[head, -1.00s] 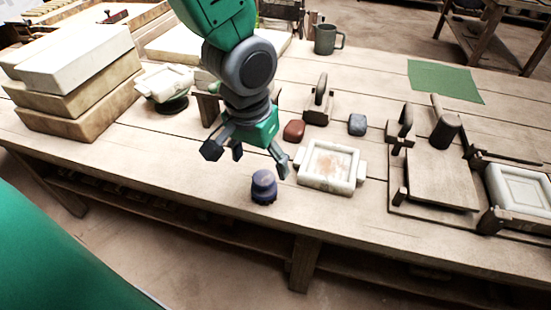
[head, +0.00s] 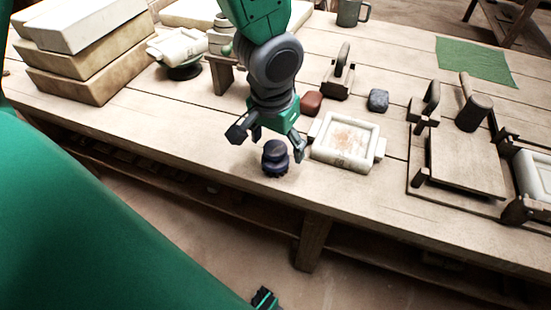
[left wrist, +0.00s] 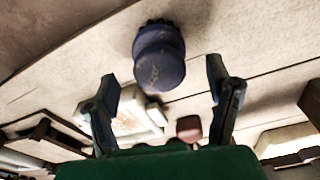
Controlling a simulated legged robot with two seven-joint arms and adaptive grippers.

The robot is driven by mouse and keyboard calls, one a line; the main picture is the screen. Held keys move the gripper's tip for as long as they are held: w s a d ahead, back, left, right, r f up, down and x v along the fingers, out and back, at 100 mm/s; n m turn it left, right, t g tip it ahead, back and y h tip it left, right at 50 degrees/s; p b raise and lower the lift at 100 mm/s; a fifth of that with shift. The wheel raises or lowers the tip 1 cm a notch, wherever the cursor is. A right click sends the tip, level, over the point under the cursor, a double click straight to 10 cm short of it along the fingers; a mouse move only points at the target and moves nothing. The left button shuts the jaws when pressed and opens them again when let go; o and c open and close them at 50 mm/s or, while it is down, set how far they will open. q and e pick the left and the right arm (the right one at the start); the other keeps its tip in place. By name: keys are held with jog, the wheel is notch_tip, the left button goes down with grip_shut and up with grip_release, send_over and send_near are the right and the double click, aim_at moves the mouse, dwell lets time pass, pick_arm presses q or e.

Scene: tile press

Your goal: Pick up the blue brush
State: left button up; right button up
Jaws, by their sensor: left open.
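The blue brush (head: 275,158) is a short, dark blue, knobbed piece standing upright near the front edge of the workbench. It also shows in the left wrist view (left wrist: 159,60), just beyond the fingertips and in line with the gap between them. My left gripper (head: 268,144) is open and empty above and just behind the brush, pointing down, one finger to each side in the picture. In the left wrist view its fingers (left wrist: 162,82) are spread wide. I cannot tell exactly how high the fingertips are over the brush.
A white tile mould (head: 346,142) stands close to the right of the gripper. Behind are a red block (head: 312,103), a grey-blue block (head: 378,100) and a handled wooden tool (head: 341,78). A wooden press (head: 465,165) is at right, stacked slabs (head: 85,75) at left.

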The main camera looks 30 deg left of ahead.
aim_at(276, 156)
pick_arm(q)
notch_tip(276, 156, down, 4)
jog(key=shift+r+b, duration=0.1)
jog(key=shift+b, duration=0.6)
jog(key=c, duration=1.4)
jog(key=shift+r, duration=0.1)
notch_tip(276, 156, up, 10)
jog(key=p, duration=0.4)
